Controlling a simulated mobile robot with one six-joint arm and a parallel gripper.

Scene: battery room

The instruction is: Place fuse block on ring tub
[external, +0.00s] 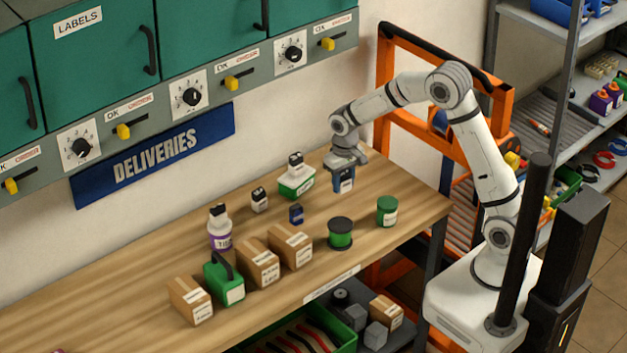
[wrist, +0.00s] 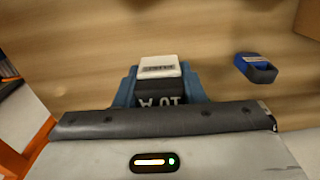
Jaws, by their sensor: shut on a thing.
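My gripper (external: 344,178) points down over the right part of the wooden bench. Its blue fingers, also in the wrist view (wrist: 160,92), are shut on a dark block with a white label on one end and "10 A" lettering, which I take as the fuse block (wrist: 158,67). In the external view the block is mostly hidden by the fingers. I cannot tell whether it touches the bench. A green lidded tub (external: 387,211), probably the ring tub, stands upright near the bench's right end, apart from my gripper and to its lower right.
A black-and-green spool (external: 340,233) stands left of the tub. A small blue block (external: 296,214), also in the wrist view (wrist: 256,67), lies left of my gripper. Cardboard boxes (external: 290,247) line the front. Bare bench (external: 375,180) lies between gripper and tub.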

